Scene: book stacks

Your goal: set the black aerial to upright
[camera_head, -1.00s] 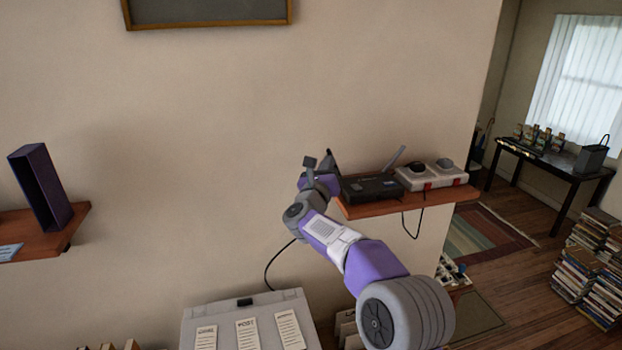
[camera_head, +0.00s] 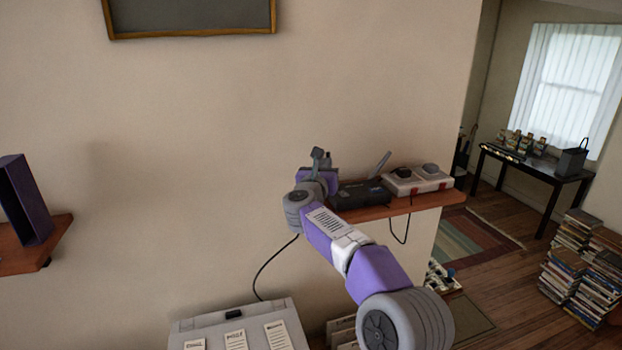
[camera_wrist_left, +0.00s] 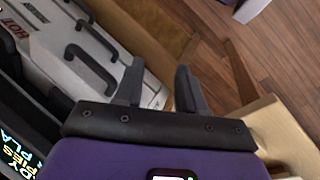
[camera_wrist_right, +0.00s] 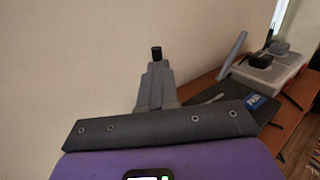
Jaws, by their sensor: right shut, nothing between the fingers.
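The black router (camera_head: 362,196) sits on the wooden wall shelf, left of a white unit. Its grey aerial (camera_head: 381,164) leans right; it also shows in the right wrist view (camera_wrist_right: 235,50). The black aerial (camera_head: 328,159) stands close to upright at the router's left end, beside my right gripper (camera_head: 317,155). In the right wrist view, only a dark tip, seemingly this aerial's (camera_wrist_right: 156,53), shows past the shut, empty fingers (camera_wrist_right: 155,88); its lower part is hidden. I cannot tell whether they touch. My left gripper (camera_wrist_left: 158,84) is open and empty, away from the router.
The white unit with dark knobs (camera_head: 418,181) stands right of the router on the shelf (camera_head: 430,203). A cable hangs below. The wall is close behind. A left shelf holds a dark purple holder (camera_head: 25,203). A grey box with paper labels (camera_head: 235,318) is below.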

